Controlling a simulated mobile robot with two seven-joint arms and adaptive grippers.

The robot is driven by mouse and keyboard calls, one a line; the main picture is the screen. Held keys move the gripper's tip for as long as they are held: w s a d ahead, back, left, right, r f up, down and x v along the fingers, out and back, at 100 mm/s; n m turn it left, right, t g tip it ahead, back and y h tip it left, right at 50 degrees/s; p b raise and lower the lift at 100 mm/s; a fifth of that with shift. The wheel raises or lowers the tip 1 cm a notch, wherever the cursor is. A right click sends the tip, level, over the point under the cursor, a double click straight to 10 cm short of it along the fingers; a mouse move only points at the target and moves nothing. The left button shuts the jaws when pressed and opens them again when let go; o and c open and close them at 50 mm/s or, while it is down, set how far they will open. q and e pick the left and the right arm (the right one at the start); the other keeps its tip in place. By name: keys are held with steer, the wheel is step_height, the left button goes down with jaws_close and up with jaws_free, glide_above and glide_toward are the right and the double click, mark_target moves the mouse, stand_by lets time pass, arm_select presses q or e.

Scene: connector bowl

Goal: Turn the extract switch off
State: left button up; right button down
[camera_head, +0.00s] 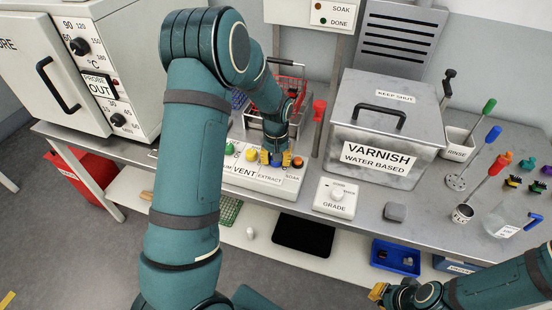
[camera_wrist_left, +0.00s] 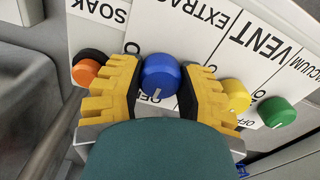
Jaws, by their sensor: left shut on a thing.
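The extract switch is a blue knob (camera_wrist_left: 160,76) on a white panel (camera_wrist_left: 90,30), below the EXTRACT label in the left wrist view. A white pointer line shows on the knob, with OFF lettering close by. My left gripper (camera_wrist_left: 162,82) has one yellow finger on each side of the knob and is shut on it. In the head view, my left gripper (camera_head: 276,160) reaches down to the blue knob (camera_head: 276,158) on the panel. My right gripper (camera_head: 378,291) is at the bottom right, away from the panel; whether it is open does not show.
A yellow knob (camera_wrist_left: 236,95) and a green knob (camera_wrist_left: 276,112) are on one side of the blue knob, an orange knob (camera_wrist_left: 86,72) on the other. A wire basket (camera_head: 286,88) stands behind the panel. The varnish tank (camera_head: 390,115) and grade dial (camera_head: 334,197) are to the right.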

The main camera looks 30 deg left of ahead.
stand_by(0.3)
arm_select(q)
steer(key=o, duration=1.2)
steer(key=shift+w, duration=0.1)
steer(key=shift+a+r, duration=0.1)
steer(key=shift+r, duration=3.9)
